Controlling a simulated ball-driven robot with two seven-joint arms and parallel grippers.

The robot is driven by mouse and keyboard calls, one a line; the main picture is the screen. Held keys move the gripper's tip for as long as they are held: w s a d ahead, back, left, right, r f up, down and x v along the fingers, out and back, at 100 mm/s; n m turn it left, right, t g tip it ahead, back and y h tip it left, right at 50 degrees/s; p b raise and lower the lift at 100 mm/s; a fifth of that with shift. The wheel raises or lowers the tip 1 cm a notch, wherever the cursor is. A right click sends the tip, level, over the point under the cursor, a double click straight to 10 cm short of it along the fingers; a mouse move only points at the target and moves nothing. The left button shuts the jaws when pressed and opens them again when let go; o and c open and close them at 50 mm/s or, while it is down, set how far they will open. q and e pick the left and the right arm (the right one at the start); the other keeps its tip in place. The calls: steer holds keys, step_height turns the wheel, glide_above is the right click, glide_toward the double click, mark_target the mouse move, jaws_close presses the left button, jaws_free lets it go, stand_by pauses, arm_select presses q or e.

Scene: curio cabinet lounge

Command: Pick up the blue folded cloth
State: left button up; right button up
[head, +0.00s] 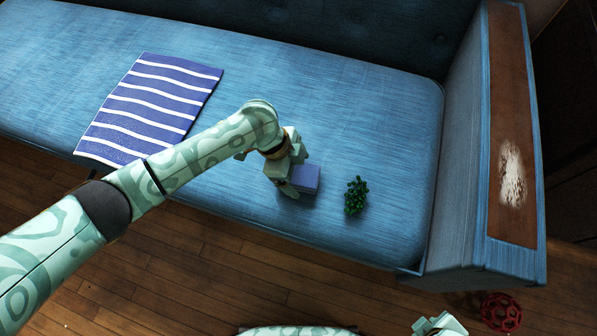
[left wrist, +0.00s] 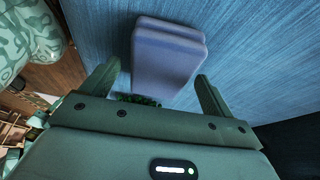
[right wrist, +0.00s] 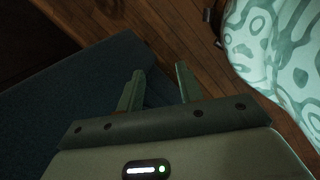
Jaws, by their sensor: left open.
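The blue folded cloth (head: 307,179) is a small purple-blue block lying on the blue sofa seat. In the left wrist view the cloth (left wrist: 167,58) lies ahead of and between the two fingers. My left gripper (head: 288,190) is at the cloth's left side in the head view; its fingers (left wrist: 155,85) are spread apart with nothing clamped between them. Whether a finger touches the cloth cannot be told. My right gripper (right wrist: 158,80) has its two fingers apart and empty, near the dark sofa side and the wooden floor.
A green spiky object (head: 355,196) sits on the seat just right of the cloth. A striped blue and white cloth (head: 150,105) lies at the left. The sofa armrest (head: 512,130) stands at the right. A red openwork ball (head: 501,311) is on the floor (head: 200,255).

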arm_select(q)
steer(key=shift+d+f, duration=0.15)
steer(key=shift+f, duration=0.4)
steer(key=shift+r, duration=0.1)
steer(key=shift+f, duration=0.2)
steer(key=c, duration=1.1)
